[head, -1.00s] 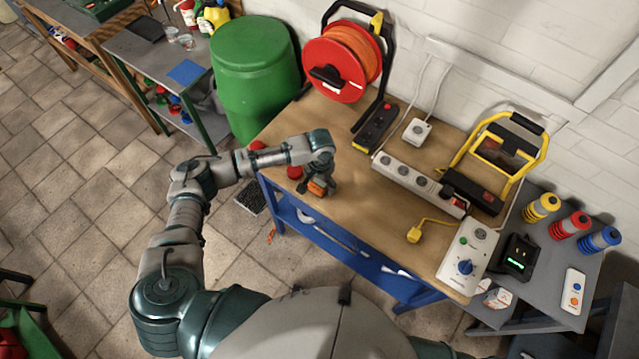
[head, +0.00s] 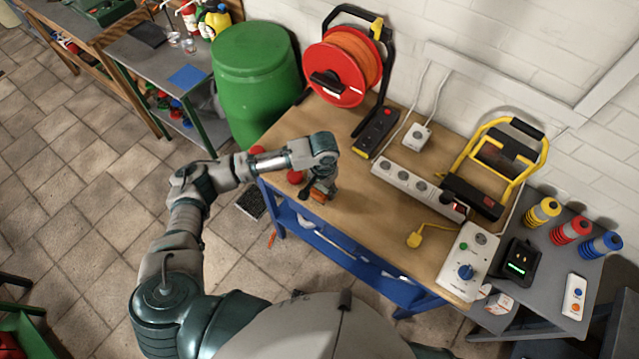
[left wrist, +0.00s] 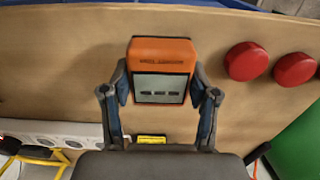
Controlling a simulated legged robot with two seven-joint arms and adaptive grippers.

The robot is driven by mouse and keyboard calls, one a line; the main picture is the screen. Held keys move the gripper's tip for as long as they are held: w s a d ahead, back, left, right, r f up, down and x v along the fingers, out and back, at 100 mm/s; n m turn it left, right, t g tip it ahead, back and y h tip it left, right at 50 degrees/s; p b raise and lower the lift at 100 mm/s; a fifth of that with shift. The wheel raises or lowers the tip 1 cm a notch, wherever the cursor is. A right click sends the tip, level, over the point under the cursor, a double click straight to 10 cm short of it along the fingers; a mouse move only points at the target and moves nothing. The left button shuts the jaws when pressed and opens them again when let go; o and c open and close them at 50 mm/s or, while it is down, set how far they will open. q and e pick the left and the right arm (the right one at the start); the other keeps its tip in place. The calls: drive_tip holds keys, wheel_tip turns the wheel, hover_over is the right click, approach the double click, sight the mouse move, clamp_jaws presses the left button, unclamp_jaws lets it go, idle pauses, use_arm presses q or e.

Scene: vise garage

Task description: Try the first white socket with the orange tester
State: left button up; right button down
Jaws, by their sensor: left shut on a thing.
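My left gripper (head: 319,191) is over the left front part of the workbench and points down. It is shut on the orange tester (head: 317,197), which shows only as a small orange piece in the head view. In the left wrist view the orange tester (left wrist: 161,58) sits between the two fingers, with a grey face towards the camera. I cannot tell its height above the bench. A white socket strip (head: 396,178) with several sockets lies on the bench to the right, apart from the tester. My right gripper is not in view.
Two red round objects (left wrist: 270,63) are beside the gripper. The bench middle (head: 365,215) is clear.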

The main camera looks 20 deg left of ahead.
use_arm(q)
drive_tip(key=s+d+r, duration=0.1)
drive_tip(key=s+d, duration=0.6)
drive_tip(key=s, duration=0.4)
drive_tip(key=shift+s+d+r, duration=0.2)
drive_tip(key=shift+d, duration=0.05)
drive_tip(key=w+a+r+n, duration=0.2)
drive_tip(key=w+a+r, duration=0.2)
drive_tip(key=w+a, duration=0.2)
drive_tip(key=w+a+r+n, duration=0.2)
drive_tip(key=w+a, duration=0.4)
drive_tip(key=a, duration=0.3)
drive_tip(key=shift+w+a+r, duration=0.15)
drive_tip(key=shift+r, duration=0.75)
